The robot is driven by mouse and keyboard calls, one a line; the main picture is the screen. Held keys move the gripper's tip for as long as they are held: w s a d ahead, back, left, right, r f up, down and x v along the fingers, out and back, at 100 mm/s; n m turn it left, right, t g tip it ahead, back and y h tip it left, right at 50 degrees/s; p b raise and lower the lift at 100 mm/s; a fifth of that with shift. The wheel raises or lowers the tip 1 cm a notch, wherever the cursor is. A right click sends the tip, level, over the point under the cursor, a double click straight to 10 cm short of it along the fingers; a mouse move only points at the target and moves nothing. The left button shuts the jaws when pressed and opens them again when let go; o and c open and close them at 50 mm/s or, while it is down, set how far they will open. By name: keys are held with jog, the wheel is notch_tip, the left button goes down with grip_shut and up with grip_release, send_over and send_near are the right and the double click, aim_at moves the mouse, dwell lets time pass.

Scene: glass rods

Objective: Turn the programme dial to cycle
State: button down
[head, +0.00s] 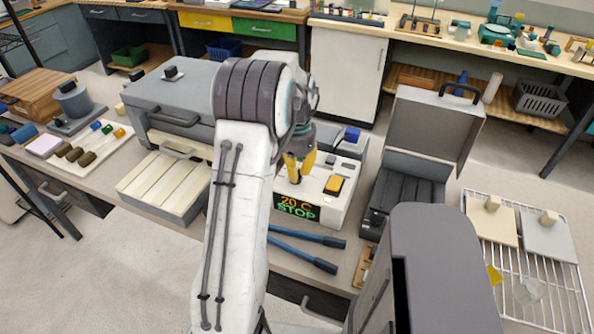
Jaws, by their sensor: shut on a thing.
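A white machine (338,212) stands on the bench right of my arm. The display (297,207) on its front reads "20 C" and "STOP" in orange and green. My gripper (294,176) has yellow fingers and points down at the left part of the machine's top panel. It is shut on the programme dial there. The fingers hide most of the dial, so its pointer setting cannot be read. A yellow-orange control (334,184) sits on the panel to the right of the fingers.
A grey lidded case (168,100) stands left of my arm, with a cream ribbed tray (160,183) in front. An open grey case (433,125) stands right of the machine. Blue-handled bars (305,248) lie in front. A wire rack (540,262) is at far right.

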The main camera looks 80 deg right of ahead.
jog(key=shift+a+m, duration=0.1)
jog(key=shift+m, duration=1.9)
jog(key=c, duration=1.1)
grip_release()
jog(key=shift+r, duration=0.1)
notch_tip(320, 180, up, 12)
jog(key=shift+f, duration=0.1)
